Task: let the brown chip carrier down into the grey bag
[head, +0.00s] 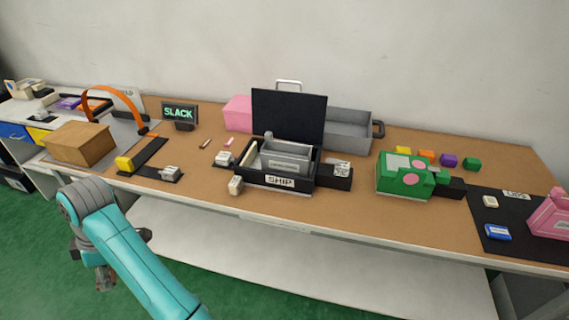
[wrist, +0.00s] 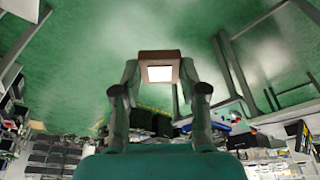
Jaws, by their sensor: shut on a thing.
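The brown chip carrier (wrist: 160,55) shows in the wrist view as a small brown block with a white square on its face. My gripper (wrist: 159,74) is shut on it, one finger at each side. A grey, open-topped pouch (head: 286,163), which looks like the grey bag, stands inside the black SHIP box (head: 279,182) in the middle of the bench. In the head view my arm is at the lower left, in front of the bench and apart from the box.
A raised black lid (head: 289,117) stands behind the pouch. A grey tray (head: 349,131) is behind right, a green block with pink spots (head: 404,176) further right. A brown box (head: 79,143) and orange arch (head: 118,96) stand left. The floor before the bench is clear.

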